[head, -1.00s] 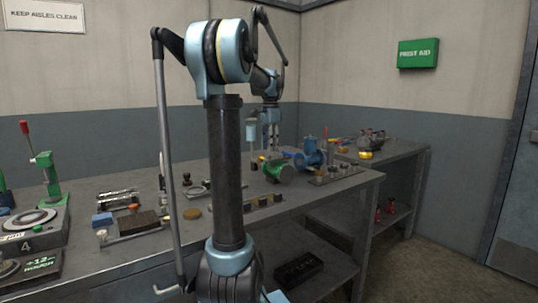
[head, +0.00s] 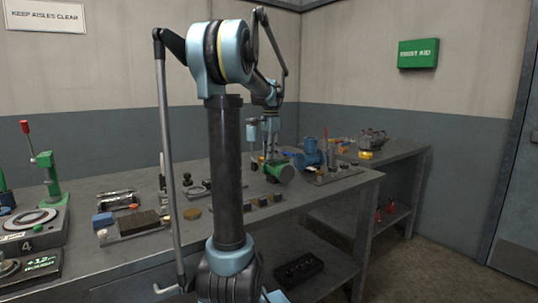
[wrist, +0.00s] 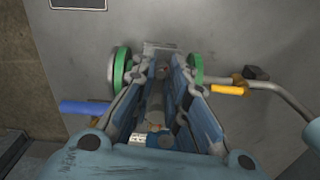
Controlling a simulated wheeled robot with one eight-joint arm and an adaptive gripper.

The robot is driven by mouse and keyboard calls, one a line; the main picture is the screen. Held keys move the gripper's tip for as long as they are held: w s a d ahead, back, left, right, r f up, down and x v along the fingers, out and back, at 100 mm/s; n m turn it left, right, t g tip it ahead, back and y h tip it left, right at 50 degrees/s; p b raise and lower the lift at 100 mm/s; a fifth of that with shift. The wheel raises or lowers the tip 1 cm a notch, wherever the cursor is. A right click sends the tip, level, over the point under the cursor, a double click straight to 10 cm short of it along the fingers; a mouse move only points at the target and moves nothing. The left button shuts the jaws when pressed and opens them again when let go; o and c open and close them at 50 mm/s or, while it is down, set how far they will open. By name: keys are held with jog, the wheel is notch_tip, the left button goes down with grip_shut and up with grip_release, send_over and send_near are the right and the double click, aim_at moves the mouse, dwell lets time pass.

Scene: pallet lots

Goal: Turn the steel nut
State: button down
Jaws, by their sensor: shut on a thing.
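My gripper (wrist: 160,75) points down at a green-flanged fitting on the bench in the wrist view. Its two blue-grey fingers are closed in on a small grey metal piece, the steel nut (wrist: 161,71), which shows only partly between the fingertips. Green flange rims (wrist: 121,70) stand to the left and right of the fingers. In the head view the green fitting (head: 280,172) sits near the bench's far end, and my gripper (head: 270,152) is right at it. The nut is too small to make out there.
A grey pipe (wrist: 275,92) with a yellow lever (wrist: 227,90) runs off right of the fitting. A blue handle (wrist: 84,107) lies to the left. A blue pump (head: 312,155) stands close by on the bench. Several tools and gauges crowd the bench's left part.

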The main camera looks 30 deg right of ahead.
jog(key=shift+w+n, duration=0.1)
jog(key=shift+n, duration=0.4)
jog(key=c, duration=1.6)
grip_release()
notch_tip(320, 180, up, 12)
